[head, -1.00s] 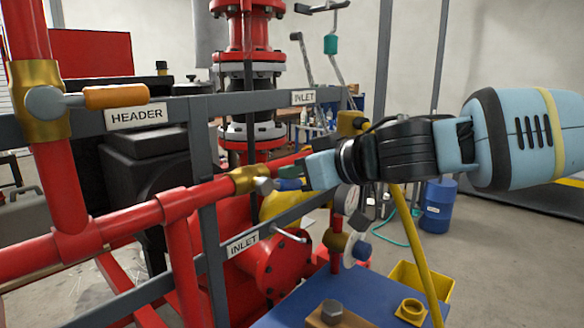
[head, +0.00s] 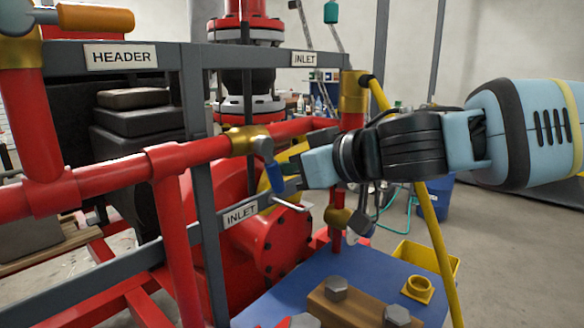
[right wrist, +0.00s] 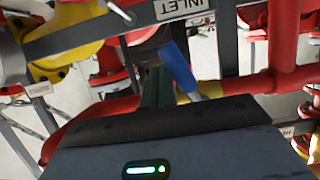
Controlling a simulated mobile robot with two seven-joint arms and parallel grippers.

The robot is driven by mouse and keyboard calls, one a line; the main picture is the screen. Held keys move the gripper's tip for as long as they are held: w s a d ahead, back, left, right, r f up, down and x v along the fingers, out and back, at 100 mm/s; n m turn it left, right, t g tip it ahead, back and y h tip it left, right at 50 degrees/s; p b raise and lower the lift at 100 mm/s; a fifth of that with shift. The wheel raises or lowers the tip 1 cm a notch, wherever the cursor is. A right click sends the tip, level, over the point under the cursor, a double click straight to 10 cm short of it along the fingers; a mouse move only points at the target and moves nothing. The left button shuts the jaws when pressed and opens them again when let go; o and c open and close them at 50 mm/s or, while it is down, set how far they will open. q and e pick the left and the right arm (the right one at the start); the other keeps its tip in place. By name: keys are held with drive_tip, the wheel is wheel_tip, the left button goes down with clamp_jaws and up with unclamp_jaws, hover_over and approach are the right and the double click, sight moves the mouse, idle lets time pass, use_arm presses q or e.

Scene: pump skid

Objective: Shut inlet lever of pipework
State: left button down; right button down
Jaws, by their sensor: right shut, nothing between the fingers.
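The inlet lever with a blue handle (head: 275,178) sits on a brass valve (head: 246,140) on the red pipe. In the head view the handle points steeply down, across the pipe. My right gripper (head: 287,187) is shut and empty, with its fingertips close to the right side of the blue handle; I cannot tell whether they touch it. In the right wrist view the blue handle (right wrist: 178,68) lies just beside the dark fingers (right wrist: 157,88). An INLET label (head: 241,213) is on the grey rail below the valve. My left gripper is not in view.
A HEADER label (head: 122,57) and an orange-handled lever (head: 95,18) are at upper left. Another INLET label (head: 304,59) is on the upper rail. A blue surface (head: 370,265) with bolts lies below.

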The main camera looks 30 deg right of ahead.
drive_tip(key=shift+s+a+f+b, duration=0.3)
drive_tip(key=shift+a+f+b, duration=0.4)
drive_tip(key=shift+a+b, duration=0.25)
drive_tip(key=shift+d, duration=0.1)
drive_tip(key=shift+d+r, duration=0.1)
drive_tip(key=shift+w+d, duration=0.2)
drive_tip(key=shift+d, duration=0.3)
drive_tip(key=p+v, duration=0.7)
drive_tip(key=v, duration=0.2)
